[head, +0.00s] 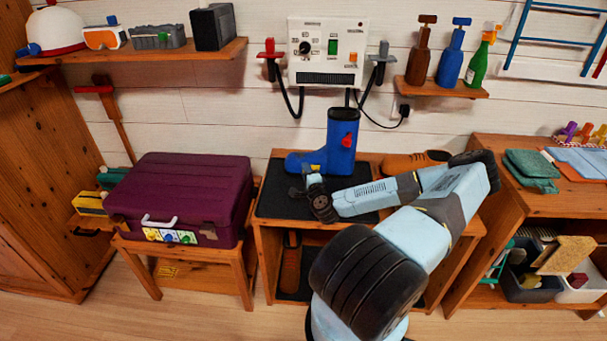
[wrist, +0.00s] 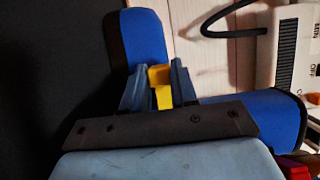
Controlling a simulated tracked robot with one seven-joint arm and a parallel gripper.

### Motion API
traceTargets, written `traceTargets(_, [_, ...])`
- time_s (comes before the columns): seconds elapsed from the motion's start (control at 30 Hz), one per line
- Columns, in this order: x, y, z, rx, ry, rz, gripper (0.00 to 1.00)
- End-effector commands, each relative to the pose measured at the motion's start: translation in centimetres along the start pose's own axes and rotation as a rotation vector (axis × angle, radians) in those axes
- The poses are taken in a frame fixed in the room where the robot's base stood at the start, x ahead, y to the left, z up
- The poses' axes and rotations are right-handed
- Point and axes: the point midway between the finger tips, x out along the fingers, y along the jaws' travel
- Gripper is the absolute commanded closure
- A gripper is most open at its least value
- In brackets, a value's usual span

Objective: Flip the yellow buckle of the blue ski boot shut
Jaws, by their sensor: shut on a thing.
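The blue ski boot (head: 341,132) stands upright on the dark top of a low wooden bench, its toe to the left. It fills the back of the wrist view (wrist: 145,40). The yellow buckle (wrist: 161,88) shows in the wrist view between the two grey-blue fingers of my gripper (wrist: 160,90). My gripper is shut on it, against the boot. In the head view my gripper (head: 313,182) is at the front of the boot's foot, and the arm hides much around it. A red buckle (head: 347,141) sits higher on the boot's shaft.
A brown shoe (head: 414,162) lies right of the boot, behind my arm. A purple suitcase (head: 180,195) sits on a stand to the left. A white control box (head: 328,52) with hanging cables is on the wall above the boot.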

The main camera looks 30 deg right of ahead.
Motion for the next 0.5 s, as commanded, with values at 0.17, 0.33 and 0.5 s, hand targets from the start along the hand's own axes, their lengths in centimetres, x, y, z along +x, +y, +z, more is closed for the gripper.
traceTargets(0.17, [-0.08,0.29,0.10,0.002,-0.002,0.007,0.66])
traceTargets(0.33, [-0.06,0.19,0.09,0.001,-0.002,0.004,0.50])
traceTargets(0.5, [-0.04,0.13,0.09,0.001,-0.002,0.003,0.47])
